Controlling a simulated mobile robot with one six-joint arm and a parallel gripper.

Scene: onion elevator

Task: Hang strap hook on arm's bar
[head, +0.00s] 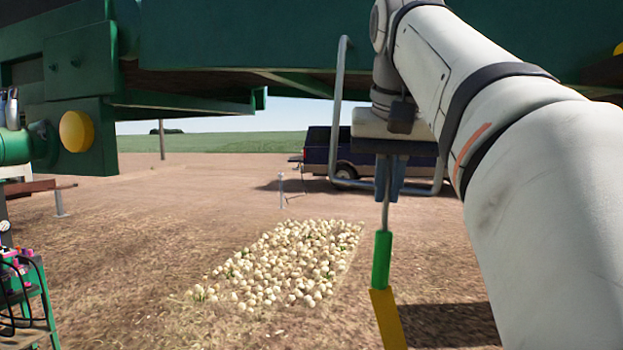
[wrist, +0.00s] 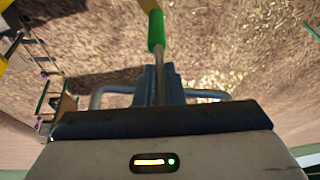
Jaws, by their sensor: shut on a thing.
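My gripper (head: 389,188) is shut on the metal strap hook (head: 385,214), pointing down; its blue fingers also show in the wrist view (wrist: 161,84). Below the hook's shank are a green sleeve (head: 382,259) and a yellow strap (head: 388,319), hanging down nearly straight. The hook's curved top is hidden by the fingers. The grey tube bar (head: 337,110) comes down from the green machine and bends into a low horizontal stretch around the gripper. In the wrist view the bar (wrist: 112,91) passes on both sides of the fingers. I cannot tell whether hook and bar touch.
A green machine beam (head: 250,35) spans overhead. A heap of onions (head: 280,265) lies on the ground ahead. A green ladder-like stand (head: 42,300) is at the lower left. The dirt between is open.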

